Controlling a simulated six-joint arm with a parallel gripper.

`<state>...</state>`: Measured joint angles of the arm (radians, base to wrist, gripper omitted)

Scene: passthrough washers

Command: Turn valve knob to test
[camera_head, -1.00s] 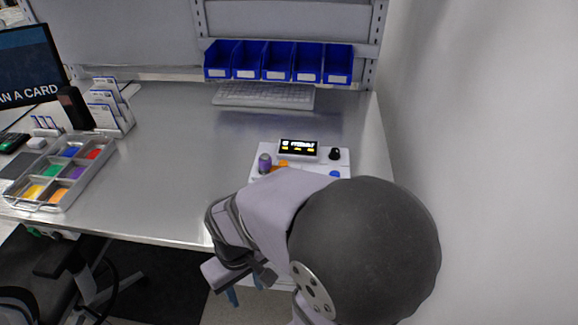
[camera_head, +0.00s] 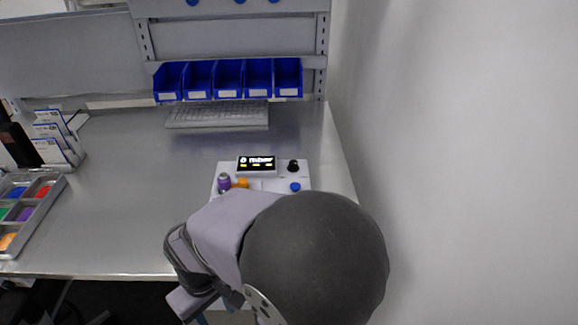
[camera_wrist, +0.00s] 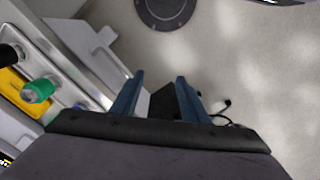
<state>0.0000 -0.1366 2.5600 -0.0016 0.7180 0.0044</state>
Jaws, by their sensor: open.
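A white test device (camera_head: 266,184) with a small lit screen (camera_head: 257,164) stands near the right end of the metal table. It has a black knob (camera_head: 293,165), a blue button (camera_head: 295,187), an orange part (camera_head: 241,184) and a purple part with a grey top (camera_head: 224,182). I cannot tell which is the valve knob. My arm hides the device's front. In the wrist view, my gripper (camera_wrist: 157,88) is open with nothing between its blue fingers. At its left are a green cylinder (camera_wrist: 40,90), a black knob (camera_wrist: 9,54) and a yellow part (camera_wrist: 12,91).
Blue bins (camera_head: 228,80) hang behind a keyboard (camera_head: 217,114) at the back. A sorting tray (camera_head: 52,201) and card holders (camera_head: 56,142) are at the left. A white wall (camera_head: 460,150) rises at the right. The table's middle (camera_head: 130,190) is clear.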

